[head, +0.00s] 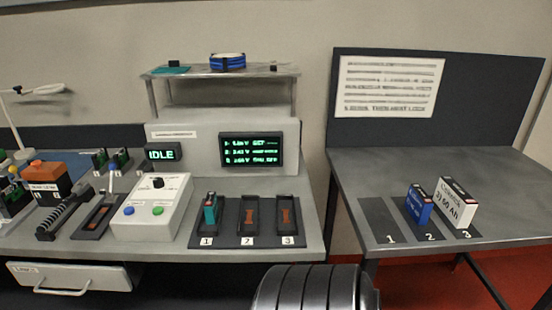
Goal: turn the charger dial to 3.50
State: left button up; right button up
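The charger dial (158,183) is a small black knob at the top of a sloped white control box (172,212) on the left bench. The marks around it are too small to read, so I cannot tell its setting. Below it are a blue button (128,210) and a green button (158,211). A small display (161,154) behind the box reads IDLE. A wider display (252,149) shows three lines of green text, too blurred to read surely. Neither of my grippers is in view.
Charging bays 1, 2 and 3 (247,241) lie right of the box; a green battery (210,212) stands in bay 1. Tools and an orange-topped box (47,178) crowd the left. A right table (455,163) holds blue and white packs. A dark ribbed part of mine shows below.

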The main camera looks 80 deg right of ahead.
aim_at(158, 183)
jog(key=z, duration=2.1)
jog(key=i, duration=0.1)
